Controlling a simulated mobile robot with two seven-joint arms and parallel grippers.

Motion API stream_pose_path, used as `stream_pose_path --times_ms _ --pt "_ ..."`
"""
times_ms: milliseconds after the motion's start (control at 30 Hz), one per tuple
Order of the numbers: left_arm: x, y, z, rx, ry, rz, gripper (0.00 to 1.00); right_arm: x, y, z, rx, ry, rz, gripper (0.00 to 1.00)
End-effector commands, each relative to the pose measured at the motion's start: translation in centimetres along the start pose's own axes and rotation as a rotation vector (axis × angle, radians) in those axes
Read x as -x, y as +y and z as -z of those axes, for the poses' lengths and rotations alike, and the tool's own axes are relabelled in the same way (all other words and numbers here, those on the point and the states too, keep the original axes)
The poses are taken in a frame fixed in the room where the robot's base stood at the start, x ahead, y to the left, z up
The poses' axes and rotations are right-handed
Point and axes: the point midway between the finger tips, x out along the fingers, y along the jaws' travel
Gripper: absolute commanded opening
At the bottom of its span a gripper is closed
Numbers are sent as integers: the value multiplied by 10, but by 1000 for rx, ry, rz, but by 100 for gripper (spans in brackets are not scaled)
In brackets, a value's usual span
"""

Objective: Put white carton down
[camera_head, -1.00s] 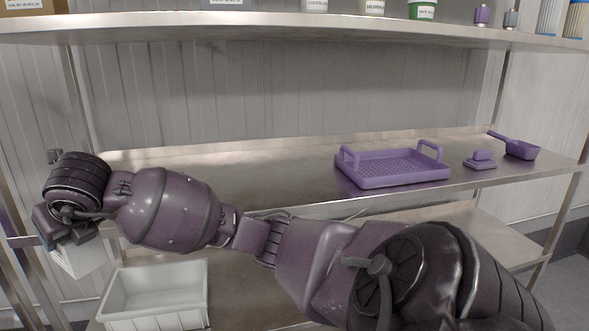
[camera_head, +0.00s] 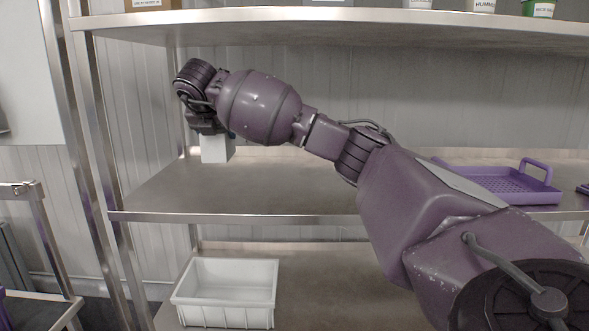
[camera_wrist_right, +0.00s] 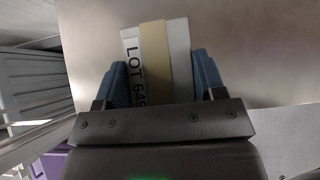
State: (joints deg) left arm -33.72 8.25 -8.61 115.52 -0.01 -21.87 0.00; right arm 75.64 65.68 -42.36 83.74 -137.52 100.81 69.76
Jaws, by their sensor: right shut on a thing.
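The white carton (camera_head: 216,149) hangs below my right gripper (camera_head: 213,133) in the head view, over the left end of the middle steel shelf (camera_head: 270,192). In the right wrist view the carton (camera_wrist_right: 133,55) shows a tan band and printed "LOT" lettering. The blue fingertips of my right gripper (camera_wrist_right: 160,85) are shut on its two sides. The carton looks upright and close to the shelf surface; I cannot tell whether it touches. My left gripper is not in view.
A white bin (camera_head: 228,306) stands on the lower shelf. A purple tray (camera_head: 515,186) sits at the right on the middle shelf. The upper shelf (camera_head: 330,24) runs above, and steel posts (camera_head: 97,130) stand at the left. The middle shelf around the carton is clear.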

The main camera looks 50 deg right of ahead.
Motion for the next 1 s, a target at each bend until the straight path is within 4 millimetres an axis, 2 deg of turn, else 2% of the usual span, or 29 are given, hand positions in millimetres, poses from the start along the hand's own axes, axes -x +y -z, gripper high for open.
stream_pose_path --times_ms 400,667,900,1000 --pt "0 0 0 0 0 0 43 -39 0 39 3 0 0 21" --pt "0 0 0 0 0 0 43 -51 0 51 2 0 -1 21" --pt "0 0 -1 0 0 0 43 -70 0 71 2 0 -2 21" --pt "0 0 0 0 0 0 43 -71 0 71 1 -1 -2 21"
